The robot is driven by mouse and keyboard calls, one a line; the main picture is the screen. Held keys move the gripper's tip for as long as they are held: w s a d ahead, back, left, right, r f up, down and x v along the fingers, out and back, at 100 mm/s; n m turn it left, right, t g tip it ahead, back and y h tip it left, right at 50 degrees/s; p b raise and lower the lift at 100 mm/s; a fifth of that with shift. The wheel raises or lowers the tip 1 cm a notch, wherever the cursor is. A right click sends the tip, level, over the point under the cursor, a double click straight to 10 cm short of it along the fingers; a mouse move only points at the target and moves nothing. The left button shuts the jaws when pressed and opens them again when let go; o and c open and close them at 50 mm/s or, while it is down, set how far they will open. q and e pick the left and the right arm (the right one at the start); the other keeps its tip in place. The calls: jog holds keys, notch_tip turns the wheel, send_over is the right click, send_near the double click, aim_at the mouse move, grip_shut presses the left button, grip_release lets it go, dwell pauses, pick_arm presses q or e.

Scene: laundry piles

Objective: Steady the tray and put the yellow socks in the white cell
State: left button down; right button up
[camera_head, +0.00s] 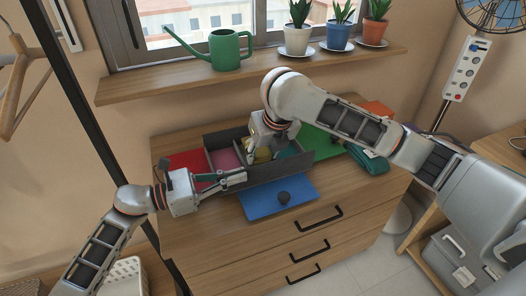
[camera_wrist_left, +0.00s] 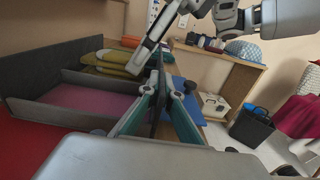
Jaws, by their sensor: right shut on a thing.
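The grey divided tray (camera_head: 279,171) sits on the wooden dresser. A pink cell (camera_head: 224,158) and a teal patch (camera_head: 287,149) show in it; I cannot make out a white cell. Yellow cloth, seemingly the yellow socks (camera_head: 263,156), shows in the middle of the tray, under my right gripper (camera_head: 252,154), which is shut. Yellow layers (camera_wrist_left: 113,62) also show beyond the pink cell in the left wrist view. My left gripper (camera_head: 243,178) is at the tray's near wall, its fingers (camera_wrist_left: 161,82) either side of a dark edge; how tightly they close is unclear.
A dark round bundle (camera_head: 284,197) lies on a blue mat (camera_head: 262,203) before the tray. A red mat (camera_head: 187,162) is left, a green mat (camera_head: 318,142) right, with folded teal cloth (camera_head: 370,160) beyond. A windowsill (camera_head: 150,87) with plants runs behind.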

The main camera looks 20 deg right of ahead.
jog(key=shift+f, duration=0.3)
jog(key=o, duration=1.5)
jog(key=shift+r, duration=3)
pick_arm(q)
jog(key=c, duration=2.2)
grip_release()
